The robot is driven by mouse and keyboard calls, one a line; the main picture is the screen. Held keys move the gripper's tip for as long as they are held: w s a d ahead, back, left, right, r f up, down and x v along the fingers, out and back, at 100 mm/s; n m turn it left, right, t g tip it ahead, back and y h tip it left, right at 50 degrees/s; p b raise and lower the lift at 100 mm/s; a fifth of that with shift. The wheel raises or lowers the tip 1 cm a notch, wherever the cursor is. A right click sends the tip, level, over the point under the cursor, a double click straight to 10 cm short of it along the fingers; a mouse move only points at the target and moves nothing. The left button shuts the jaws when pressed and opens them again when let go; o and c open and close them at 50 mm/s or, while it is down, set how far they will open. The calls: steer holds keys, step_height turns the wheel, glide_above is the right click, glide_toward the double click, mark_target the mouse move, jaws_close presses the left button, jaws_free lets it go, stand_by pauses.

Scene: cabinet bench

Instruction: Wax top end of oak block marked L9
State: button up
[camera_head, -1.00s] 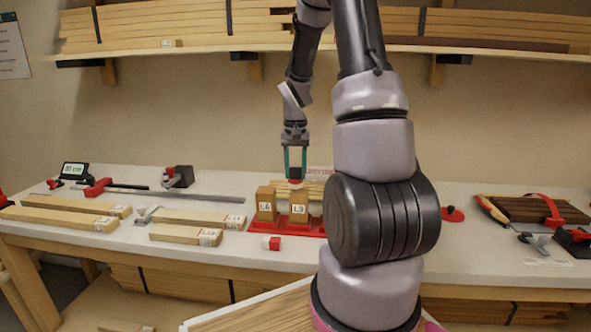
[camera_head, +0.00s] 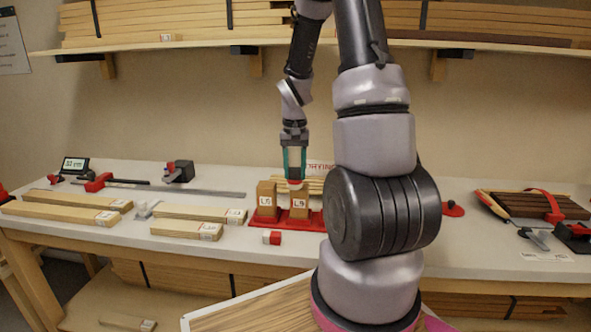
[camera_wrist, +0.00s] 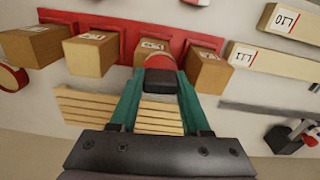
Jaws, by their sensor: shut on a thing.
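The oak block marked L9 (camera_head: 300,207) stands upright in a red tray (camera_head: 265,221), to the right of the block marked L6 (camera_head: 264,200). My gripper (camera_head: 294,176) is above L9, pointing down, its teal fingers shut on a small applicator (camera_wrist: 160,78) with dark and red parts. In the wrist view the applicator overlaps the labelled block L9 (camera_wrist: 152,45) and partly hides its near end. In the head view the applicator's lower end is right at L9's top; I cannot tell whether they touch.
More blocks stand in the tray, including one at the left of the wrist view (camera_wrist: 91,53). A small red-and-white piece (camera_head: 272,238) lies in front of the tray. Labelled boards (camera_head: 185,229) lie at left. Wooden strips (camera_wrist: 92,108) lie behind the tray.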

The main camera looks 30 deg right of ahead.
steer(key=shift+s+d+f, duration=0.1)
steer(key=shift+s+d, duration=0.25)
steer(key=shift+d, duration=0.25)
steer(key=shift+s+d, duration=0.35)
steer(key=shift+d, duration=0.2)
steer(key=shift+w+d, duration=0.35)
steer(key=shift+w, duration=0.2)
steer(key=shift+w+d, duration=0.3)
steer(key=shift+w, duration=0.2)
steer(key=shift+w+a, duration=0.75)
steer(key=shift+a, duration=0.3)
steer(key=shift+s+d, duration=0.2)
steer(key=shift+s, duration=0.75)
steer(key=shift+s+d, duration=0.15)
steer(key=shift+s, duration=0.75)
steer(key=shift+w+a, duration=0.7)
steer(key=shift+a, duration=0.35)
steer(key=shift+w+d, duration=0.2)
steer(key=shift+d, duration=0.7)
steer(key=shift+w+d, duration=0.2)
steer(key=shift+d, duration=0.65)
steer(key=shift+s+a, duration=0.2)
steer(key=shift+a, duration=0.7)
